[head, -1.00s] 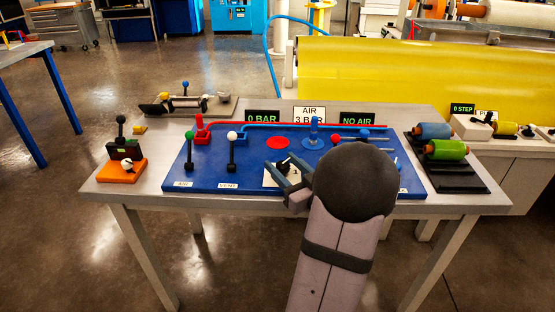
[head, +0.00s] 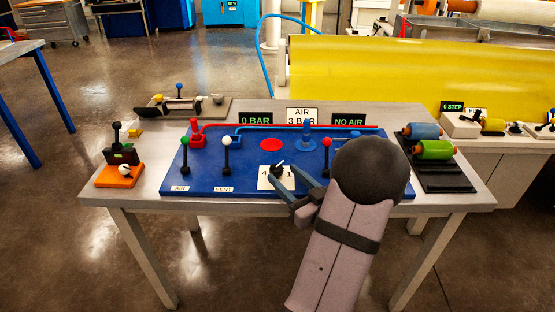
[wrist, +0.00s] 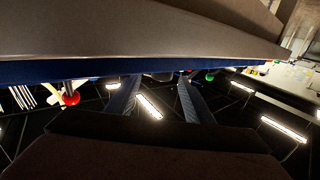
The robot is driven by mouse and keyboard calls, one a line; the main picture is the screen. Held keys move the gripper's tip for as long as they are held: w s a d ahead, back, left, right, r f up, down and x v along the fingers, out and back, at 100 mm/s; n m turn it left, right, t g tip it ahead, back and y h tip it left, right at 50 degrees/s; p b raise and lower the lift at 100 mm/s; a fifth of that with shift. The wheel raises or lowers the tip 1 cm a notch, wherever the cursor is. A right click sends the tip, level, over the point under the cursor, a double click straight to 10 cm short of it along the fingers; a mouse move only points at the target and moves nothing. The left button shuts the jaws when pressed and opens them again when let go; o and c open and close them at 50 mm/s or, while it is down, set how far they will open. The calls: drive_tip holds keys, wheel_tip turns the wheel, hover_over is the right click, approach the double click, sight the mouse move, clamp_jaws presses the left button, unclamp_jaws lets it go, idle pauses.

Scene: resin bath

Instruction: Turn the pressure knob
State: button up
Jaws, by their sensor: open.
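The pressure knob (head: 277,170) is black with a pale pointer line. It sits on a white plate (head: 264,184) marked 4 and 1, at the front middle of the blue panel (head: 208,182). Its pointer is tilted toward the upper right. My gripper (head: 285,172) is open, with one finger at the front of the plate and the other at its right. The knob shows near the fingertips, and I cannot tell whether they touch it. In the wrist view, the two fingers (wrist: 156,95) are spread apart with nothing clearly held between them.
A red-topped lever (head: 327,142) stands right of the knob. White-topped (head: 227,141) and green-topped (head: 185,141) levers stand left. A red disc (head: 271,145) and a blue fitting (head: 307,136) lie behind. Signs read 0 BAR (head: 255,119) and NO AIR (head: 348,120).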

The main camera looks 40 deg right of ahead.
sight(280, 172)
drive_tip(key=p, duration=0.1)
drive_tip(key=s+p, duration=0.2)
drive_tip(key=p, duration=0.1)
drive_tip(key=shift+a+r, duration=0.25)
drive_tip(key=shift+r, duration=0.1)
drive_tip(key=shift+s+a+f+p, duration=0.15)
drive_tip(key=shift+s+f+p, duration=0.05)
drive_tip(key=shift+p, duration=0.1)
drive_tip(key=shift+w+d+p, duration=0.2)
drive_tip(key=shift+w, duration=1)
drive_tip(key=shift+w+d+p, duration=0.2)
drive_tip(key=shift+w+d, duration=0.05)
drive_tip(key=shift+w, duration=1)
drive_tip(key=shift+w+d+p, duration=0.2)
drive_tip(key=shift+w, duration=1)
drive_tip(key=shift+c, duration=0.2)
drive_tip(key=c, duration=1)
